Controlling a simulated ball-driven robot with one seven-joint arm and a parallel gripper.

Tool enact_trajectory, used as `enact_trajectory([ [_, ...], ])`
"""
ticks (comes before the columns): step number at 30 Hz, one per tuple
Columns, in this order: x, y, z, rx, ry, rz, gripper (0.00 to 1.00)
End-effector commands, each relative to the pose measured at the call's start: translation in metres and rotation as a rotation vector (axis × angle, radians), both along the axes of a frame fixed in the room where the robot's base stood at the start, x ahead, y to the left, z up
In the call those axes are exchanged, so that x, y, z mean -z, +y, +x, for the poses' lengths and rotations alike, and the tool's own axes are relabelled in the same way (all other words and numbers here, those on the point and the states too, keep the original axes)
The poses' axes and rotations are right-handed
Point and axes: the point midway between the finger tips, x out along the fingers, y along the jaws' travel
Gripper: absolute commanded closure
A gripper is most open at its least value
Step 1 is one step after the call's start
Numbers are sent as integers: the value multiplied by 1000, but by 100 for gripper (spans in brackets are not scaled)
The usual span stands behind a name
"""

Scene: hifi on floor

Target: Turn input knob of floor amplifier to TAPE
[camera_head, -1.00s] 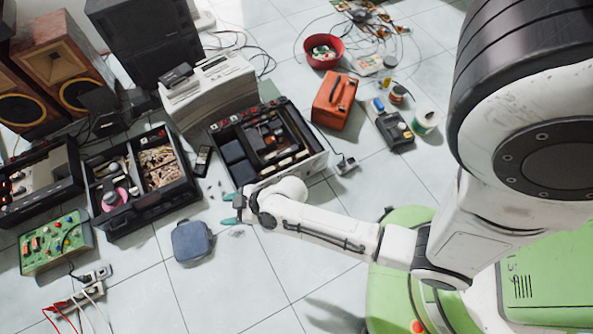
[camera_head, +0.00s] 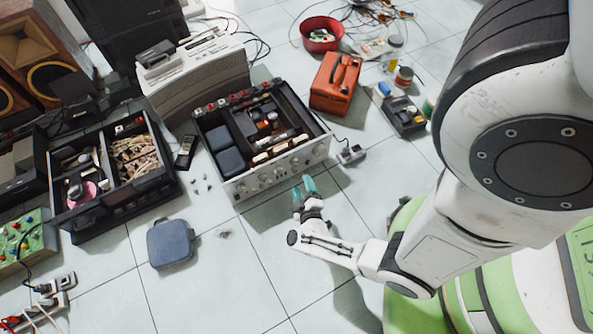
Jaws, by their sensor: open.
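The floor amplifier (camera_head: 262,178) stands on the tiles at the middle of the head view. Its lid is off and its insides show. Its silver front panel faces me and bears a row of several knobs. The knob labels are too small to read, so I cannot tell which knob is the input knob or where it points. My gripper (camera_head: 304,185) has teal fingertips, is open and empty, and is just in front of the right half of the panel. The fingertips point at the panel and look close to it; I cannot tell whether they touch a knob.
An orange case (camera_head: 334,88) and a black device (camera_head: 404,117) stand behind right. A power strip (camera_head: 351,154) lies right of the amplifier. A blue-grey case (camera_head: 170,243) lies front left, near an opened black unit (camera_head: 110,172).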

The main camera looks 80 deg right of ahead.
Motion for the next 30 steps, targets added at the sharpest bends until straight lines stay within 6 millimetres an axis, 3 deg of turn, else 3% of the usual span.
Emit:
enact_trajectory([
  [9, 18, -51, 23, -2, -5, 0, 41],
  [15, 23, -74, 33, -3, -6, -1, 41],
  [28, 22, -83, 37, -4, -3, 0, 41],
  [30, 22, -83, 37, -4, -3, 0, 46],
])
